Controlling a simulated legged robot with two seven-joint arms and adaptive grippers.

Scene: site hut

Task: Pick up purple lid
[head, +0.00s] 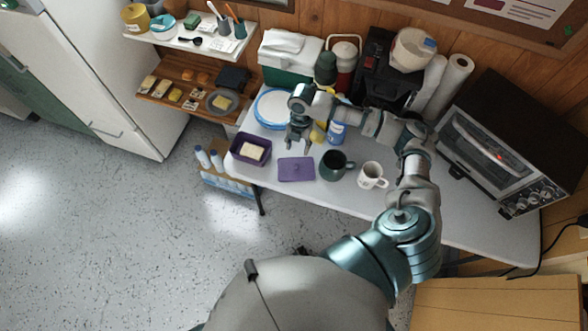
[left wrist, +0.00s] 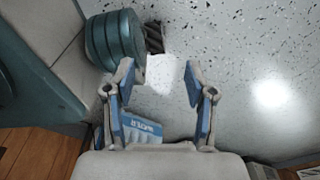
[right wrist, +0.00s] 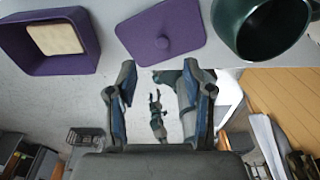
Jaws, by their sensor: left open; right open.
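The purple lid (head: 297,169) lies flat on the white table, between the purple box and the dark green mug. In the right wrist view the lid (right wrist: 160,32) has a small round knob and lies beyond my fingertips. My right gripper (head: 299,146) is open and empty, a little above the table on the far side of the lid. Its spread fingers also show in the right wrist view (right wrist: 160,78), apart from the lid. My left gripper (left wrist: 160,70) is open and empty over the speckled floor.
The open purple box (head: 236,154) holds a pale slab. The dark green mug (head: 332,168) and a white mug (head: 371,176) stand right of the lid. Plates (head: 270,108), a blue-and-white can (head: 336,133) and a toaster oven (head: 505,150) are also on the table. Water bottles (head: 226,181) stand below.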

